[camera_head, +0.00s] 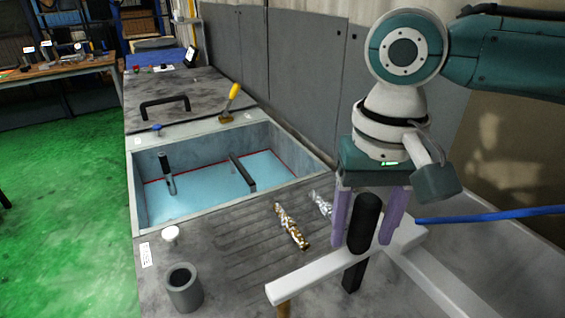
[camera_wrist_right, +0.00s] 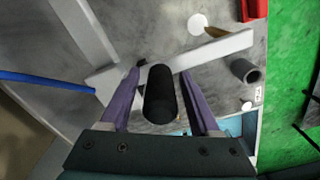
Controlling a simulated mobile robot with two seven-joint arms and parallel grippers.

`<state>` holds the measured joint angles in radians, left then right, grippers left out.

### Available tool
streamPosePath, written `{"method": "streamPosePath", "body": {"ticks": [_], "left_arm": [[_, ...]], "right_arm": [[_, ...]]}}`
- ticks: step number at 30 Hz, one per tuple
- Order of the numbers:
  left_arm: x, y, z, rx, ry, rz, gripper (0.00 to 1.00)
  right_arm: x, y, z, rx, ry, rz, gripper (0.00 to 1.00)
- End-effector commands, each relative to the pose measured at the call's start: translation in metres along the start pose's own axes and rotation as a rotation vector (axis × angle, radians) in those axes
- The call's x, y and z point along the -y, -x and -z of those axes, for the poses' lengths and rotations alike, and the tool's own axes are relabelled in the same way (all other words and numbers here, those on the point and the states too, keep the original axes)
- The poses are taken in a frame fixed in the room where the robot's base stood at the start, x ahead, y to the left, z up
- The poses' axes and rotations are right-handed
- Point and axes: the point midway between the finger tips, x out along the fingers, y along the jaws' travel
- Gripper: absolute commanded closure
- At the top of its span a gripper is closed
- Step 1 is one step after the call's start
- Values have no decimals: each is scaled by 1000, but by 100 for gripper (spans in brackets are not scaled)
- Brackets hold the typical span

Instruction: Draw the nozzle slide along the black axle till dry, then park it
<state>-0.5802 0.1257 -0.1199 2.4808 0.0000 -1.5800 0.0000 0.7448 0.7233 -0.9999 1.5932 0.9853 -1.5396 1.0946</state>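A white bar (camera_head: 310,280) carries an upright black rounded handle (camera_head: 364,225); I take this bar to be the nozzle slide. The bar (camera_wrist_right: 215,48) and handle (camera_wrist_right: 158,95) also show in the right wrist view. My right gripper (camera_head: 368,218) points down with its purple fingers on either side of the handle. In the right wrist view the gripper (camera_wrist_right: 159,75) is open, with gaps between handle and fingers. A black post (camera_head: 351,277) shows under the bar; I cannot tell whether it is the black axle. My left gripper is out of view.
A blue hose (camera_head: 480,214) runs right from near the bar. Two drill-like tools (camera_head: 291,226) lie on the grooved surface. A grey cup (camera_head: 184,288) stands front left. Behind is a basin (camera_head: 138,195) with light-blue liquid and dark uprights. A yellow-handled brush (camera_head: 231,98) stands behind it.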

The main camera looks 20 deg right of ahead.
Motion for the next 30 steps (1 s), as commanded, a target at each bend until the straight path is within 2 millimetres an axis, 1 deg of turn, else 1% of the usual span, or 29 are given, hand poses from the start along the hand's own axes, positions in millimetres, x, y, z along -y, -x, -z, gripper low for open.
{"method": "streamPosePath", "body": {"ticks": [1, 2, 16, 30], "left_arm": [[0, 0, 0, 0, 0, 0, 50], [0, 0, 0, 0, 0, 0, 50], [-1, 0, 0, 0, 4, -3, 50], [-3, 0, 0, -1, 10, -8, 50]], "right_arm": [[0, 0, 0, 0, 0, 0, 44], [0, 0, 0, 0, 0, 0, 47], [0, 1, 0, 0, 0, 0, 100], [0, 1, 0, -1, -1, 0, 100]]}}
